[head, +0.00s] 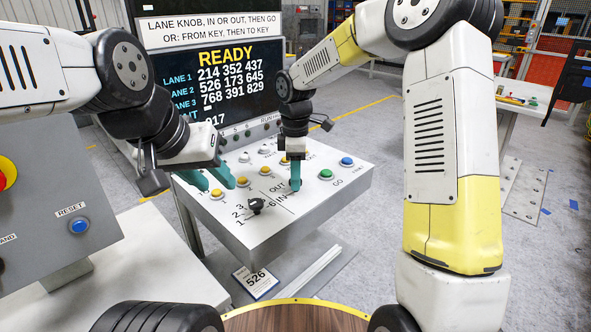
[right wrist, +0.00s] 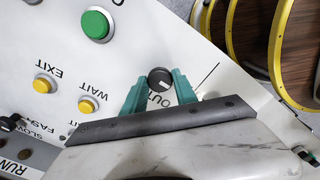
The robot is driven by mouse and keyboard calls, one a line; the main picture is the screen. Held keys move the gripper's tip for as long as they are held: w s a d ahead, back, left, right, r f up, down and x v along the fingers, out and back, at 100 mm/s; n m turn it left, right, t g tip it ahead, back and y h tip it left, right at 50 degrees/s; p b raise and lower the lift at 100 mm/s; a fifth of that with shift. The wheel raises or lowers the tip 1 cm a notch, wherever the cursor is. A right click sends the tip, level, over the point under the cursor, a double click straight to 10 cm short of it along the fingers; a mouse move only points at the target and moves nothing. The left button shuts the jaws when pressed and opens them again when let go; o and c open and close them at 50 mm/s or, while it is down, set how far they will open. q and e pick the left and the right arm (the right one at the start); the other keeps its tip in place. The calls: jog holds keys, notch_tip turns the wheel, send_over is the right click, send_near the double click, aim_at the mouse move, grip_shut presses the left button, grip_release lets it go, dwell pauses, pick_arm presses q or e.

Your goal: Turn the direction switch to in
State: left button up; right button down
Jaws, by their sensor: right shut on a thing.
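The direction switch (right wrist: 160,79) is a round black knob with a small white mark, on the light grey sloping panel (head: 335,190). In the right wrist view the OUT label lies just beside it, and the mark lies on that side of the knob. My right gripper (right wrist: 160,92) has its teal fingers on both sides of the knob and is shut on it. In the head view this gripper (head: 295,180) hides the knob, near the OUT and IN labels. My left gripper (head: 208,178) is open and empty above the panel's left side, its teal fingers apart.
A black lane knob (head: 256,205) with numbers stands near the panel's front. A green GO button (head: 326,174), a blue button (head: 347,161) and several yellow buttons sit around. A screen (head: 222,75) reading READY stands behind. A grey box with a RESET button (head: 79,226) is at left.

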jog(key=c, duration=1)
grip_release()
jog(key=shift+o, duration=0.2)
notch_tip(320, 180, up, 7)
jog(key=shift+f, duration=0.1)
jog(key=shift+r, duration=0.55)
jog(key=shift+d+r, duration=0.1)
jog(key=s+d+r+m+t, duration=0.3)
jog(key=s+d+r+m, duration=0.5)
jog(key=s, duration=0.4)
jog(key=s+d+f+m+t+y, duration=0.1)
jog(key=s+d+m+t+y, duration=0.1)
jog(key=s+d+m, duration=0.4)
jog(key=s+m+t, duration=0.1)
jog(key=s+m, duration=0.2)
jog(key=s, duration=0.2)
jog(key=shift+s+f+m, duration=0.15)
jog(key=shift+f+m, duration=0.15)
jog(key=shift+f, duration=0.05)
